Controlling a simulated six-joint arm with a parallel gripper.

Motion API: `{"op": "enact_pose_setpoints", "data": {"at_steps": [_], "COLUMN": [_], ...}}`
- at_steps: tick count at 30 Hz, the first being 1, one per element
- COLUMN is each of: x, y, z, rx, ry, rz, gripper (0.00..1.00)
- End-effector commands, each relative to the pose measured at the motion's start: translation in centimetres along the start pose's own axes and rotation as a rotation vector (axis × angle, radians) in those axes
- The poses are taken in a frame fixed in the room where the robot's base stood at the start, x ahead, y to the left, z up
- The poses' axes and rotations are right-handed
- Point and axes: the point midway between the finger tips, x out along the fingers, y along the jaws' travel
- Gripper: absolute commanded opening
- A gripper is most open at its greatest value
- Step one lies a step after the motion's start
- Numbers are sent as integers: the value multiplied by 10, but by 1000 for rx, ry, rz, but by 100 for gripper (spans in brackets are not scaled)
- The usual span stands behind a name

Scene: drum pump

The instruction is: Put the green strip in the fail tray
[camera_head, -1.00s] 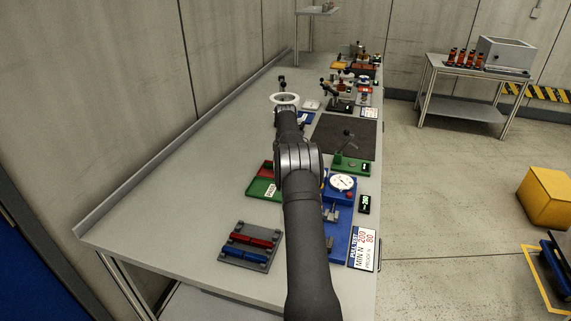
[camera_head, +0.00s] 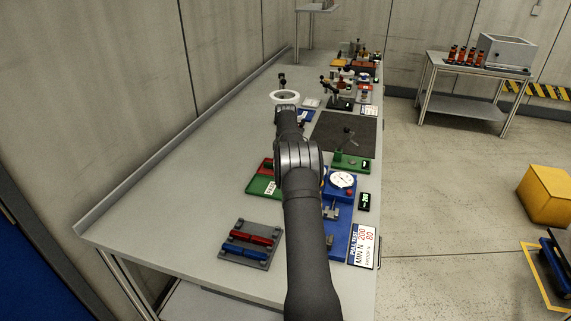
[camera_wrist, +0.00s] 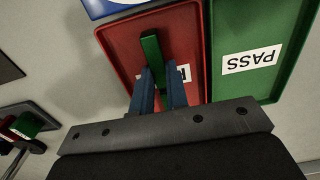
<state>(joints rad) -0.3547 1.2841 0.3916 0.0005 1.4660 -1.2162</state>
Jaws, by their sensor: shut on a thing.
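The green strip (camera_wrist: 151,48) is held between the blue fingers of my gripper (camera_wrist: 162,80) in the wrist view. It points away from the fingers, over the red tray (camera_wrist: 188,22). I cannot tell whether it touches the tray floor. A white label in the red tray is mostly hidden by the fingers, so its word is not readable. The green tray (camera_wrist: 228,82), labelled PASS, adjoins it on the right. In the head view, the red tray (camera_head: 266,166) shows beside my arm, which hides the gripper's fingers and the strip.
A blue fixture with a round dial (camera_head: 342,180) stands right of my arm. A grey rack (camera_head: 250,243) with red and blue bars lies at the near left. A green stand (camera_head: 351,162) is beyond the dial. The table's left side is clear.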

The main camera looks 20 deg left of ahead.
Motion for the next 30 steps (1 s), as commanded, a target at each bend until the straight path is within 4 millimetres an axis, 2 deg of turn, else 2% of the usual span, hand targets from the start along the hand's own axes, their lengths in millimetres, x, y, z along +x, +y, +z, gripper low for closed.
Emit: {"op": "enact_pose_setpoints", "data": {"at_steps": [28, 29, 30], "x": [2, 2, 2], "y": [0, 0, 0], "z": [0, 0, 0], "rx": [0, 0, 0], "ry": [0, 0, 0], "rz": [1, 1, 1], "gripper": [0, 16, 24]}}
